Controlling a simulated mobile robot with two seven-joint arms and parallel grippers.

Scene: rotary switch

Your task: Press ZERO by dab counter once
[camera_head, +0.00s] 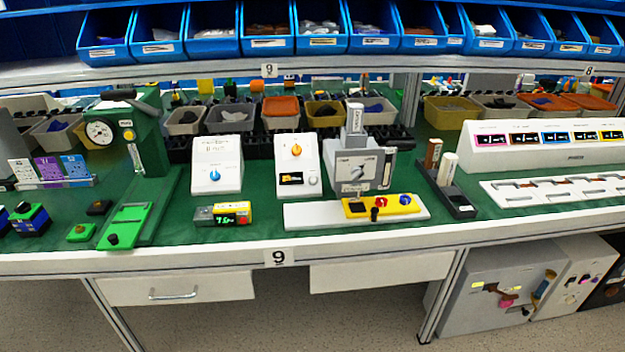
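No counter label or ZERO marking is readable at this size, so I cannot tell for sure which device is the dab counter. A small yellow and grey box (222,214) with a lit digit display lies near the table's front edge. Behind it stands a white box with a blue knob (216,165). To the right is a white box with an orange knob (297,165), a dark display and a round button. A yellow panel (382,206) with a black button, a red knob and a blue button lies on a white plate. Neither of my grippers is in view.
A grey machine with a dial (357,168) stands behind the yellow panel. A green gauge press (130,135) is at left, a white display console (545,140) at right. Bins line the back. The green mat (265,215) is bare between the small display box and the white plate.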

